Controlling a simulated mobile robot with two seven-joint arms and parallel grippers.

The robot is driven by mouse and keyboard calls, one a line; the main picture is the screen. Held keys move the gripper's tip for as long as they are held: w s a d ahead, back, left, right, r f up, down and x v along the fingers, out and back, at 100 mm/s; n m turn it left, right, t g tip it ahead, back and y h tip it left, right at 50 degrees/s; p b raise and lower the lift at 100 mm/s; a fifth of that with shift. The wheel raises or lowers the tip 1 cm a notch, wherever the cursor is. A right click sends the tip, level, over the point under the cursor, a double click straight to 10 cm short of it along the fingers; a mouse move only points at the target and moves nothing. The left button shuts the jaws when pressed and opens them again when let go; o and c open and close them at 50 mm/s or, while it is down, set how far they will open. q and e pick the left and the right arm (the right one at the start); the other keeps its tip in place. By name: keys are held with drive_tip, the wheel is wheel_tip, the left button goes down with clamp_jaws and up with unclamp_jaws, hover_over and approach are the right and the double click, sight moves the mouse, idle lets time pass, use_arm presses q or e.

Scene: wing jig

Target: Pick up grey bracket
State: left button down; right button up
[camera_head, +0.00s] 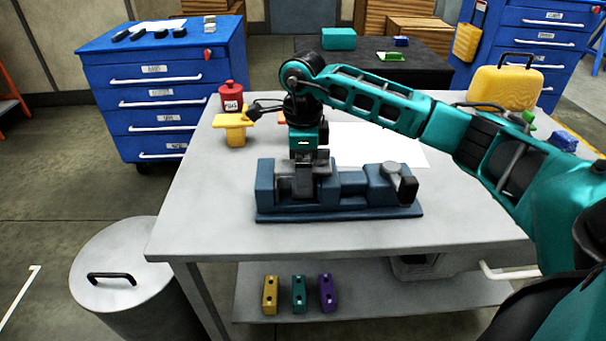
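My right arm comes in from the right, and its gripper (303,185) points down over the left part of a blue vise-like fixture (345,212) on the table. A grey piece (302,182) shows between the fixture's blue walls, right under the gripper; it may be the grey bracket, but it blends with the fingers. The fingertips are partly hidden there, so I cannot tell whether they are open or shut on it. My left gripper is not in view.
A yellow T-shaped stand (236,130) and a red can (231,97) are at the table's back left. A white sheet (400,150) lies behind the fixture. A yellow toolbox (505,88) stands at the back right. The table (200,225) is clear at front left.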

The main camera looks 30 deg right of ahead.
drive_tip(key=shift+c, duration=0.3)
drive_tip(key=shift+r, duration=0.1)
drive_tip(key=c, duration=1.2)
